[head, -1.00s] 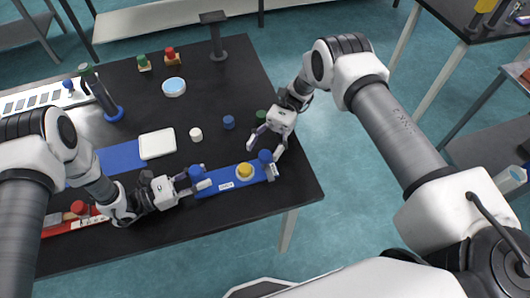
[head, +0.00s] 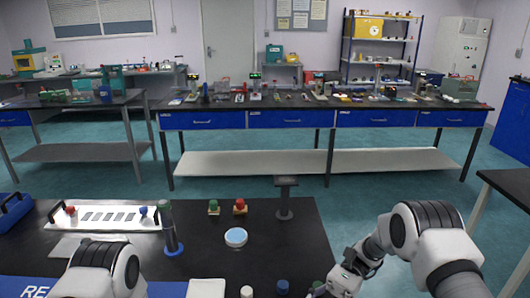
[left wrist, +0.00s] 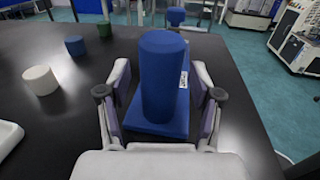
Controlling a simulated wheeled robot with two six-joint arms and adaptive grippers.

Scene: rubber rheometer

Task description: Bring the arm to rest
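In the left wrist view my left gripper (left wrist: 160,80) has its fingers spread on either side of an upright blue cylindrical knob (left wrist: 162,85). Gaps show between fingers and knob. The knob stands at the near end of a blue bar (left wrist: 150,128) with a white label, on the black table. In the head view my left arm (head: 105,270) shows at bottom left, its gripper out of frame. My right arm comes in from the right, and its gripper (head: 335,288) is cut off by the bottom edge, so its fingertips are hidden.
On the black table (head: 290,240) are a white rack (head: 105,217), a dark post with blue base (head: 172,240), red (head: 240,206) and green (head: 213,206) knobs, a light-blue round dish (head: 236,237) and a black stand (head: 285,200). White (left wrist: 40,80) and blue (left wrist: 75,46) caps stand left of the knob.

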